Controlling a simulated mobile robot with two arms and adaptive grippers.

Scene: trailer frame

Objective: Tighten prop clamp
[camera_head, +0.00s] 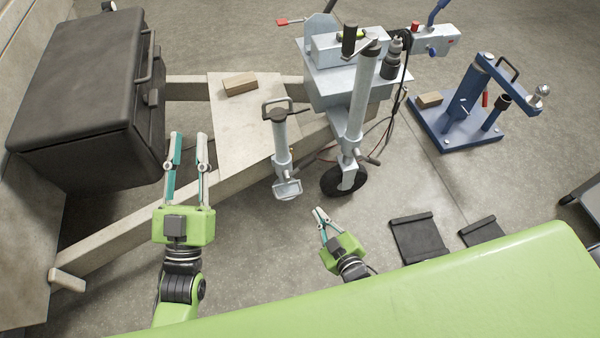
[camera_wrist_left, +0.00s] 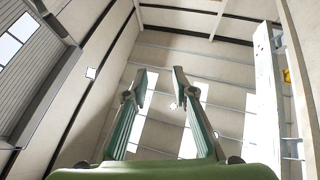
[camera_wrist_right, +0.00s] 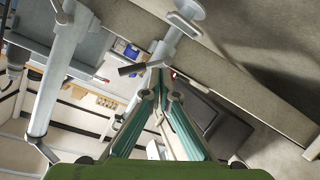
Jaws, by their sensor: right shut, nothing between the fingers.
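The prop stand (camera_head: 281,138) is a pale grey tube with a dark handle at its top and a flat foot (camera_head: 287,189). It stands beside the trailer frame, left of the jockey wheel (camera_head: 343,180). My right gripper (camera_head: 320,219) is shut and empty, low to the right of the prop foot and apart from it. Whether the clamp is tight cannot be told. My left gripper (camera_head: 188,139) is open and empty, beside the black box.
A wooden block (camera_head: 240,84) lies on the frame's plate. A blue stand (camera_head: 460,125) is at the right. Two dark pads (camera_head: 417,238) lie on the floor. Floor between prop and my right gripper is clear.

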